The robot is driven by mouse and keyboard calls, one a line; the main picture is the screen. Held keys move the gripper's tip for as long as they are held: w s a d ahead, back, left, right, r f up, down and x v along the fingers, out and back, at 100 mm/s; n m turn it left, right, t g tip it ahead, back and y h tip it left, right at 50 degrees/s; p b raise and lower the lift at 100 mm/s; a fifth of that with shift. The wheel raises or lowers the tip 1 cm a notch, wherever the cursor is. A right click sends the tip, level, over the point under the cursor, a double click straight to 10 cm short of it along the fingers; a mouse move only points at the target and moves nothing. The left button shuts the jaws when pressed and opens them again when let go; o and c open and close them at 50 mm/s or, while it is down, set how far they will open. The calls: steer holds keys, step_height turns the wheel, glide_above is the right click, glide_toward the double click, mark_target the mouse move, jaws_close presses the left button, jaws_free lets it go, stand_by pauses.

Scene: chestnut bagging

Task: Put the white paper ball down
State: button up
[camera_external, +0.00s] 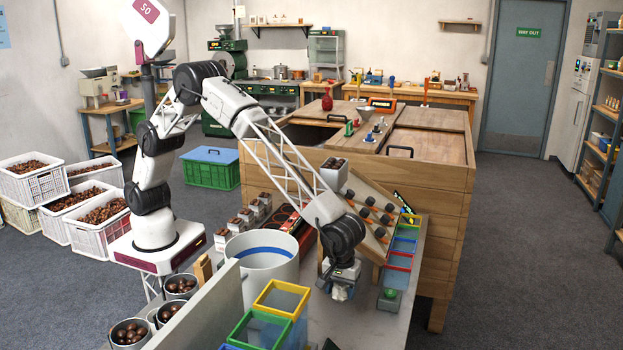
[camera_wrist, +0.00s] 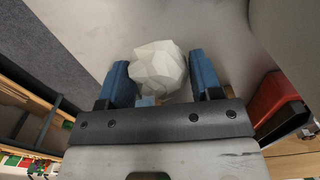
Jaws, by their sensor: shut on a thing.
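The white paper ball (camera_wrist: 158,69) is faceted and crumpled, and it sits between the two blue fingers of my gripper (camera_wrist: 163,84) in the wrist view. My gripper is shut on it. In the external view my gripper (camera_external: 341,290) points down over the grey bench top (camera_external: 350,325), to the right of the large white bucket. The ball is small and mostly hidden there, so I cannot tell its exact height above the bench.
A white bucket with a blue band (camera_external: 264,262) stands left of my gripper. Yellow (camera_external: 282,297) and green (camera_external: 262,330) framed bins are at the front. A row of coloured trays (camera_external: 400,262) and a slanted wooden rack (camera_external: 366,215) stand to the right and behind.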

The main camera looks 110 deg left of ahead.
step_height(320, 180, up, 27)
steer(key=s+a+n, duration=0.3)
steer(key=a, duration=1.6)
steer(key=s+a+n, duration=0.3)
steer(key=s+a, duration=0.1)
steer(key=a, duration=1.5)
steer(key=s+a+n, duration=0.4)
steer(key=s+a, duration=1.1)
steer(key=a, duration=0.2)
steer(key=s+a+n, duration=0.4)
steer(key=s+a, duration=1)
steer(key=a, duration=0.3)
step_height(320, 180, down, 27)
steer(key=shift+f, duration=3)
